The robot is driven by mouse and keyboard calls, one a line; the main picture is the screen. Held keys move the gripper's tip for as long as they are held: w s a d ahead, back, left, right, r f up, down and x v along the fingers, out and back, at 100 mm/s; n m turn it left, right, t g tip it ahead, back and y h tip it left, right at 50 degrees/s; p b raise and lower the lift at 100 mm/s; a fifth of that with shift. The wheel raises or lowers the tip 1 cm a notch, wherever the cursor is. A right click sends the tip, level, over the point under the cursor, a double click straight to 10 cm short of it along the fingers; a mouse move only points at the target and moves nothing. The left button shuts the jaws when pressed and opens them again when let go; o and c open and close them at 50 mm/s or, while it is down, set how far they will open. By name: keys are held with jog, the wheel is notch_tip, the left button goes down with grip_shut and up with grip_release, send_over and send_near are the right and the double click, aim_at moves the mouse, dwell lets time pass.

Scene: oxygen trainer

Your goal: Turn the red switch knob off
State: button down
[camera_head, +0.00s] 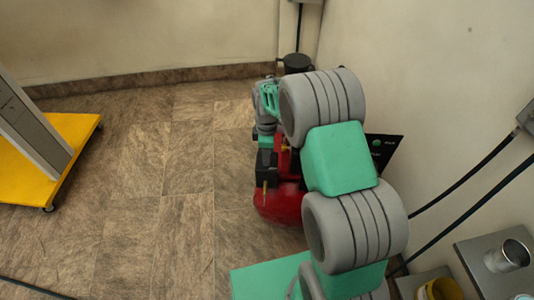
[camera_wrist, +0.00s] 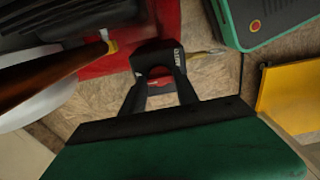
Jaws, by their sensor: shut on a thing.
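The red switch knob (camera_wrist: 159,82) shows only as a small red patch between my fingers in the wrist view. It sits by a black switch box (camera_wrist: 157,54) with white lettering. My gripper (camera_wrist: 159,76) is shut on the knob, one finger on each side of it. The fingers hide most of the knob, and I cannot tell which way it is turned. In the head view, the red compressor (camera_head: 280,203) stands on the floor behind my arm. My arm hides part of it, and neither the knob nor my fingertips can be made out there.
A yellow platform (camera_head: 80,128) with a grey upright stands at the left. Bare wall is close on the right, with cables and a shelf holding a metal cup (camera_head: 507,256) and a yellow can (camera_head: 441,290). Tiled floor (camera_head: 150,190) left of the compressor is clear.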

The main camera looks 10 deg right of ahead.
jog(key=c, duration=0.9)
grip_release()
notch_tip(320, 180, up, 8)
jog(key=shift+f, duration=0.1)
jog(key=shift+p, duration=0.3)
